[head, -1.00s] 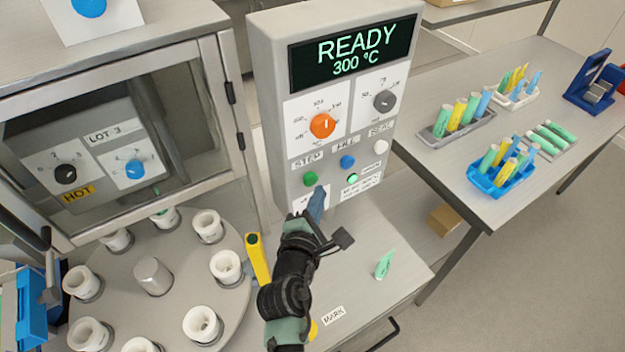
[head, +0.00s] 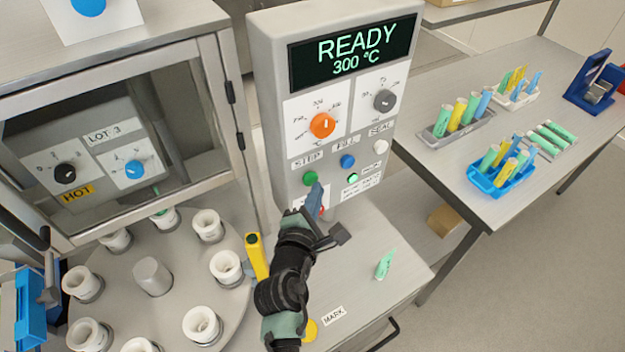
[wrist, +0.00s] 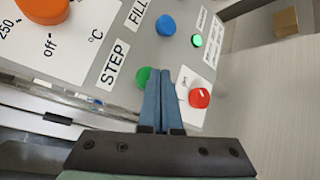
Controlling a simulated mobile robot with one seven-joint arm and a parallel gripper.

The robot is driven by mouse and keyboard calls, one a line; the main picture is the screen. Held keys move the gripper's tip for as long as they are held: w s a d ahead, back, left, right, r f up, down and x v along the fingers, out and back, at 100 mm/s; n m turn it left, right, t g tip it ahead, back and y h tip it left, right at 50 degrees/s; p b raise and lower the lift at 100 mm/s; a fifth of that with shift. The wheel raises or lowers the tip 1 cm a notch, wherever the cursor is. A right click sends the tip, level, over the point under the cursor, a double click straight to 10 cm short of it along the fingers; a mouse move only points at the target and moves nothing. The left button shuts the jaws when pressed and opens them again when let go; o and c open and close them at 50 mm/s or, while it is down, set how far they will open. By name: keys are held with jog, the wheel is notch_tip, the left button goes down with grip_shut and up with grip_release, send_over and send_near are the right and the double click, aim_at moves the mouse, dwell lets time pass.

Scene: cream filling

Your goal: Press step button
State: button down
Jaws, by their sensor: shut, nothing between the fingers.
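The green STEP button (head: 310,178) is on the grey control panel (head: 283,130), under the STEP label. In the wrist view the green button (wrist: 144,77) shows just left of my fingertips and is partly covered by them. My gripper (head: 318,186) is shut and empty, its blue fingers together. The tips are right at the lower right of the green button. I cannot tell whether they touch it or the panel face.
A red knob (wrist: 199,98) lies just right of my fingers. The blue FILL button (head: 347,161), white SEAL button (head: 381,146) and a lit green lamp (head: 352,178) are close by. The orange dial (head: 322,125) is above. A turntable (head: 125,290) with white cups stands left.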

jog(key=shift+w+a, duration=0.35)
jog(key=shift+w, duration=0.1)
dwell(0.6)
jog(key=shift+s+d+p, duration=0.4)
jog(key=shift+s+d, duration=0.15)
jog(key=shift+s, duration=0.25)
jog(key=shift+s+d+p, duration=0.65)
jog(key=shift+s+d, duration=0.15)
jog(key=shift+s, duration=0.2)
jog(key=shift+s+d+p, duration=0.65)
jog(key=shift+s+d, duration=0.1)
jog(key=shift+s, duration=0.25)
